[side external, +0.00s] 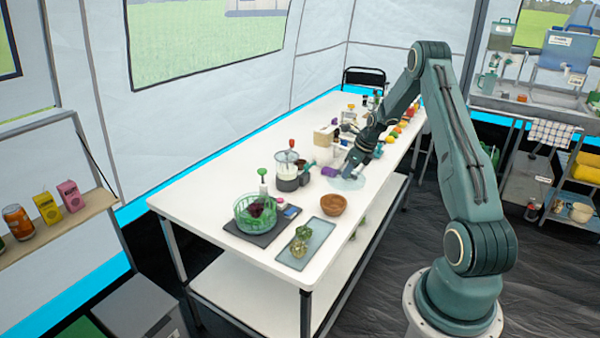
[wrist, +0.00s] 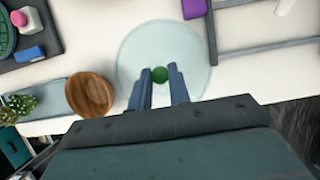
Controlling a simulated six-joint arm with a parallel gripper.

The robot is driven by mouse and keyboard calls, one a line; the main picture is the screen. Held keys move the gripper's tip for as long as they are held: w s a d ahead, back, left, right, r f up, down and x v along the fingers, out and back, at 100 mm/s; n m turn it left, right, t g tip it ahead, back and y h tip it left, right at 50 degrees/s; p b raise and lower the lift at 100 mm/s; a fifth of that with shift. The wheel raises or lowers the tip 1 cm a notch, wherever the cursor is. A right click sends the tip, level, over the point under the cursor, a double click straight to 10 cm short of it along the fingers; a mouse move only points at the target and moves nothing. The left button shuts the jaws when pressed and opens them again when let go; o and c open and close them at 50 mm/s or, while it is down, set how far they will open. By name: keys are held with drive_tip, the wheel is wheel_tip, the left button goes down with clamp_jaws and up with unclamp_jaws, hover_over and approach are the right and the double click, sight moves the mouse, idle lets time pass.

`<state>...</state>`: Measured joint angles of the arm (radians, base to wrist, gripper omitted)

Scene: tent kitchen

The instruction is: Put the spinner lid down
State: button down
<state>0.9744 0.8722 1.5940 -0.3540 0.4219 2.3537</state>
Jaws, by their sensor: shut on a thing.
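The spinner lid (wrist: 190,50) is a clear, pale round disc with a green knob (wrist: 160,74) at its middle. My gripper (wrist: 160,88) is shut on the green knob, one finger on each side. In the side view the lid (side external: 346,182) is low over the white table beneath my gripper (side external: 355,164); I cannot tell whether it touches the tabletop. The spinner bowl (side external: 242,216), a green basket with dark red leaves in it, stands on a dark mat towards the near end of the table.
A wooden bowl (side external: 333,204) is close beside the lid, and it also shows in the wrist view (wrist: 92,95). A grey tray (side external: 318,236) holds green items. A food processor (side external: 288,172), a purple item (side external: 329,171) and several jars stand behind. The near-left tabletop is clear.

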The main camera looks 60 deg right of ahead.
sight(349, 178)
drive_tip(key=shift+f, duration=1.95)
drive_tip(key=shift+f, duration=0.15)
drive_tip(key=c, duration=1.3)
unclamp_jaws()
drive_tip(key=v, duration=1.2)
